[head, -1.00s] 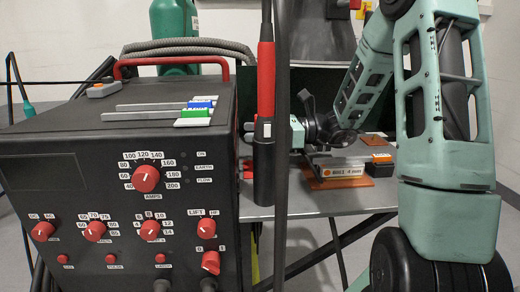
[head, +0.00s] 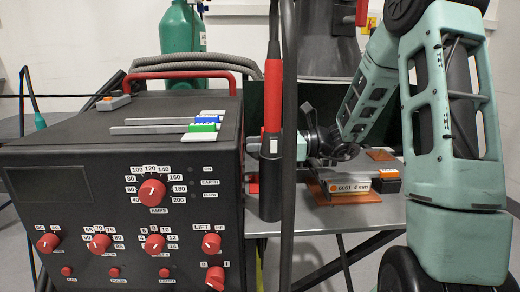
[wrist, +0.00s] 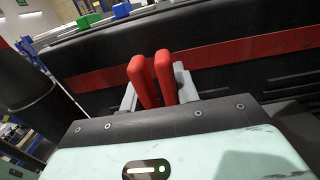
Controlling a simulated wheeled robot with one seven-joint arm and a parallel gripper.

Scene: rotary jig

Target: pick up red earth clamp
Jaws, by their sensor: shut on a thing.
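The red earth clamp (wrist: 152,82) shows in the wrist view as two upright red handles side by side. They stand between the grey fingers of my gripper (wrist: 157,88), which is shut on them. The clamp's lower part is hidden behind the gripper body. In the head view my gripper is mostly hidden behind the upright black and red torch and the dark post, just right of the welding machine. A small red patch (head: 254,187) shows low beside the machine there; I cannot tell whether it is part of the clamp.
The black welding machine (head: 70,165) with red knobs fills the left. The torch (head: 272,110) and a dark post (head: 288,220) stand close in front of my gripper. A grey table (head: 330,217) holds a plate stack labelled 6061 (head: 352,187) and an orange-topped box (head: 386,175).

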